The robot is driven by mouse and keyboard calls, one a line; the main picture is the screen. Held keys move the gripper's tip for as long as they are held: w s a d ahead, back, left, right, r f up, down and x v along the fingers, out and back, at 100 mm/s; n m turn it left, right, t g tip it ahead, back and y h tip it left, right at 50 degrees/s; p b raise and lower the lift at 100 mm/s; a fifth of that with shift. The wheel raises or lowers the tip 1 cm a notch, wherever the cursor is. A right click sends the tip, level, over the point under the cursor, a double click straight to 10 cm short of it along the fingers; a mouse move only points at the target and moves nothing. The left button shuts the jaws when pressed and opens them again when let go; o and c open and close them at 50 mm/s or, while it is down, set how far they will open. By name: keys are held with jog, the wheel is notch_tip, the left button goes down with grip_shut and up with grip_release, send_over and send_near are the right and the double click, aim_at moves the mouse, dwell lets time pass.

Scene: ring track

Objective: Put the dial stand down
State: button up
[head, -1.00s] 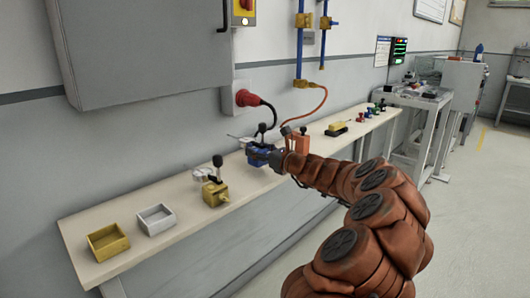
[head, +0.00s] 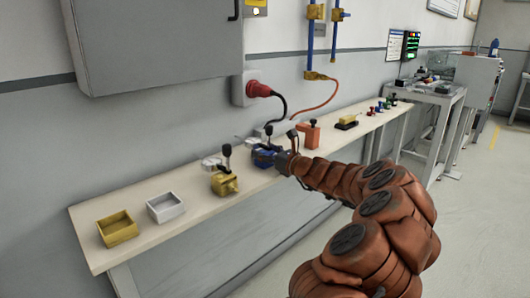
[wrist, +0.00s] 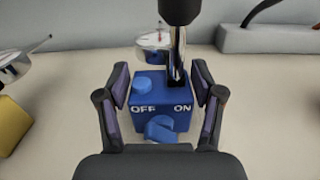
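The dial stand is a blue base (wrist: 165,103) marked OFF and ON, with a blue knob on its front and an upright post topped by a black knob (wrist: 180,10). A silver dial (wrist: 153,40) shows behind it. In the wrist view my gripper (wrist: 161,82) has one finger at each side of the blue base and appears closed on it. In the head view the blue base (head: 263,159) is upright at the bench top, partly covered by my gripper (head: 278,160). Whether its underside touches the bench is hidden.
On the long bench (head: 145,235), a yellow stand (head: 225,184) is close on the left, with a grey tray (head: 165,207) and a yellow tray (head: 117,228) beyond it. An orange block (head: 309,135) and a grey bar (wrist: 270,40) are behind on the right.

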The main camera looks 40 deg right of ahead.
jog(key=shift+o, duration=1.3)
jog(key=s+p, duration=0.1)
jog(key=s, duration=1.1)
jog(key=shift+p, duration=0.35)
jog(key=shift+a, duration=0.1)
jog(key=shift+a, duration=0.1)
